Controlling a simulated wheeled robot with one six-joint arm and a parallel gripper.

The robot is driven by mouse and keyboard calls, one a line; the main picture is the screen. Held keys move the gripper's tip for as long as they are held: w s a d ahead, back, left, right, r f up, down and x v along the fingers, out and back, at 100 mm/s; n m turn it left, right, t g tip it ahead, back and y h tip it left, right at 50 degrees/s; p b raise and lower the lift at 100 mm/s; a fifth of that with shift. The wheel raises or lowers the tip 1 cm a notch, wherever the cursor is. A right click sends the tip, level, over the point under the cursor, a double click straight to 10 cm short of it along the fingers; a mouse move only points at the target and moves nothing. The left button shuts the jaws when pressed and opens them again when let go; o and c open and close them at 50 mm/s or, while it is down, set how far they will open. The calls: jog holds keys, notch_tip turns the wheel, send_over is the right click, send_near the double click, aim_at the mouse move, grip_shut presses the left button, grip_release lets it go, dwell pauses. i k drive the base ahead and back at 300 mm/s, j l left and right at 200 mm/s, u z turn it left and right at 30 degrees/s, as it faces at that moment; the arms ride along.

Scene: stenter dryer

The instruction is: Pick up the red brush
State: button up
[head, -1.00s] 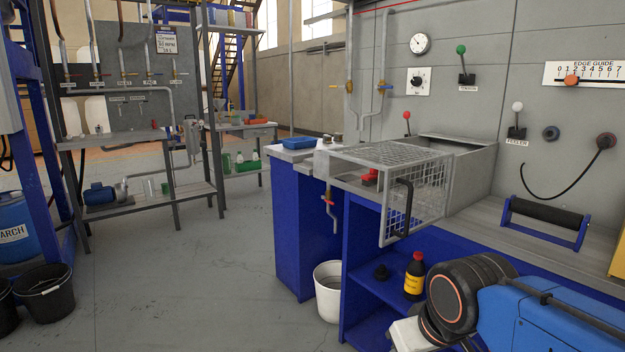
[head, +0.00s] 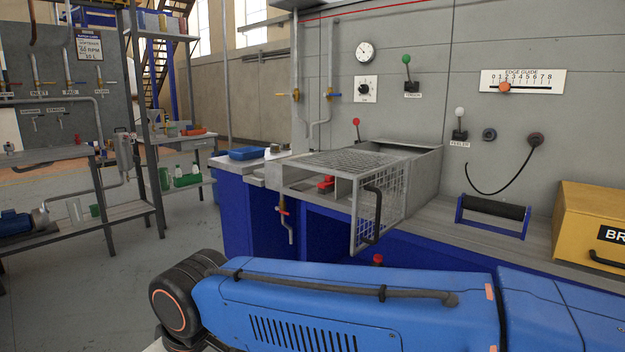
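I cannot make out a red brush for certain in the head view. A small red object (head: 326,184) sits inside the grey metal box with a mesh lid; its shape is too small to tell what it is. A yellow box (head: 590,222) with a black handle stands at the right edge on the worktop; its label is cut off after "BR", and its inside is hidden. My blue arm crosses the bottom of the view, and my gripper is out of view.
The mesh door (head: 379,212) of the metal box (head: 416,165) stands open over the worktop's front edge. A black roller in a blue frame (head: 493,216) stands on the worktop. A blue tray (head: 247,153) lies behind left. Grey floor is open at left.

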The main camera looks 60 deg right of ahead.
aim_at(327, 186)
jog(key=i+l, duration=0.15)
jog(key=i, duration=0.4)
jog(key=i+l, duration=0.2)
jog(key=i, duration=0.35)
jog(key=i+l, duration=0.15)
jog(key=i, duration=0.35)
jog(key=i+z, duration=0.5)
jog(key=i+j+z, duration=0.25)
jog(key=z, duration=0.2)
jog(key=i, duration=0.1)
